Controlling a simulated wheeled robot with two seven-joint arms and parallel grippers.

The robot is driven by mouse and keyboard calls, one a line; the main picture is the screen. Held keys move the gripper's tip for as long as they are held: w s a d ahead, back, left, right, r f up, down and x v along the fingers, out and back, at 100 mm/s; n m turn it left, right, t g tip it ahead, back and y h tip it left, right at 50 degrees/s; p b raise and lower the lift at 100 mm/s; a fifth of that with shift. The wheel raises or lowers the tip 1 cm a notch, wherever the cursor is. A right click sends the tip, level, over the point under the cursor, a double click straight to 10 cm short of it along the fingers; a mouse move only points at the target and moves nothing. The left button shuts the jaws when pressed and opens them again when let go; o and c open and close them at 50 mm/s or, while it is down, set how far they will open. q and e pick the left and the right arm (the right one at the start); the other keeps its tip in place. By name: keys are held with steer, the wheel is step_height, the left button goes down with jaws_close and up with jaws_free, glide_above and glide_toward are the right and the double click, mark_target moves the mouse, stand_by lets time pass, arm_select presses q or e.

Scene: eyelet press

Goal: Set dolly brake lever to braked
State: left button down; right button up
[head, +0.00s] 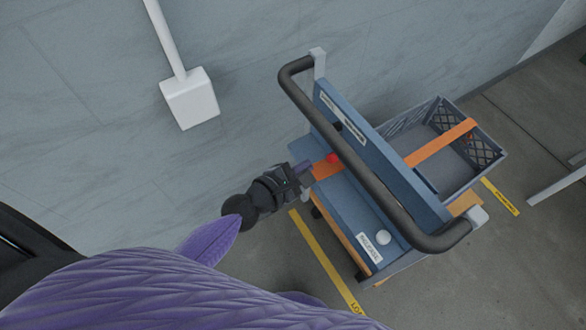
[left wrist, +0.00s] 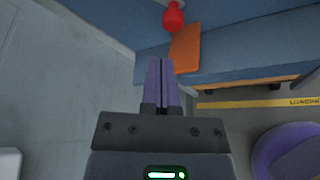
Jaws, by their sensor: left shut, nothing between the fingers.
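The dolly (head: 352,205) is blue, with a dark curved push handle (head: 350,150) above it. A red knob (head: 333,158) sits by an orange flat piece (head: 325,169) near its left end. In the left wrist view the red knob (left wrist: 174,17) is just beyond the orange piece (left wrist: 186,48). I cannot tell which part is the brake lever or its setting. My left gripper (head: 305,167) is shut and empty, its purple fingers beside the orange piece. In the left wrist view its fingertips (left wrist: 161,62) point toward the blue panel; contact is unclear. My right gripper is not in view.
A white knob (head: 383,237) and a white label (head: 369,248) are on the dolly's near end. A grey crate (head: 480,150) with an orange strap (head: 440,144) stands behind. Yellow floor lines (head: 325,260) run alongside. A white post base (head: 190,98) stands upper left.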

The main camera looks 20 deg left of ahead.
arm_select(q)
steer(key=v, duration=0.4)
steer(key=shift+s, duration=0.1)
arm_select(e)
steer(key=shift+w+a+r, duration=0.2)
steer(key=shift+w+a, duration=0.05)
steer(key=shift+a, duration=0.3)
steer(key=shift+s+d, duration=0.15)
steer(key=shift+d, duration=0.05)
